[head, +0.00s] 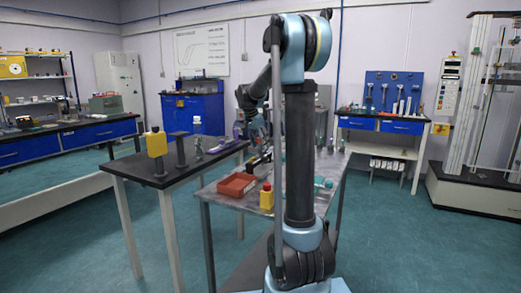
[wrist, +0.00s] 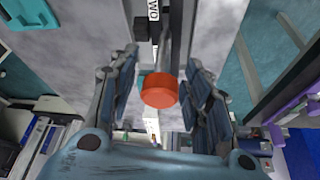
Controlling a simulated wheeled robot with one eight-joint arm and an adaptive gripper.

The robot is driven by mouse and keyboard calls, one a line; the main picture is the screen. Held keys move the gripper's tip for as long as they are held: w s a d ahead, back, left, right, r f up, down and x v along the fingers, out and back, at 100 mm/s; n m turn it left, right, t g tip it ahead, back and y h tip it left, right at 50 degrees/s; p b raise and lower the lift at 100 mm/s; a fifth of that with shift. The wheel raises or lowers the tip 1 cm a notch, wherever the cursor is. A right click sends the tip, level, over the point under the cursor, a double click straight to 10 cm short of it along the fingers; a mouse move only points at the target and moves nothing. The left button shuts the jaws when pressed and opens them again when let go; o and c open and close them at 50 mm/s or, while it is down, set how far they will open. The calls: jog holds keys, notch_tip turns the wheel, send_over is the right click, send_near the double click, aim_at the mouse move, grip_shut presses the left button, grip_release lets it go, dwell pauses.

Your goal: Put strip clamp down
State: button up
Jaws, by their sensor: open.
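In the wrist view my gripper (wrist: 160,68) is open, with one blue-grey finger on each side of a round orange-red knob (wrist: 159,91). The knob is between the fingers with a visible gap on both sides. A narrow grey metal bar (wrist: 176,35) and a black block with a white label (wrist: 145,28) lie beyond it, over a grey surface. I cannot tell for certain which part is the strip clamp, or whether the knob belongs to it. In the head view the gripper area is small, dark and partly behind my arm.
The grey metal table (head: 225,199) carries a red tray (head: 237,184) and a yellow box with a red top (head: 266,199). A black-topped bench (head: 205,161) on the left holds a yellow-headed stand (head: 156,143) and dark posts. Green floor is open at the right.

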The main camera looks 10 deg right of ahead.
jog(key=v, duration=0.9)
jog(key=shift+a, duration=0.1)
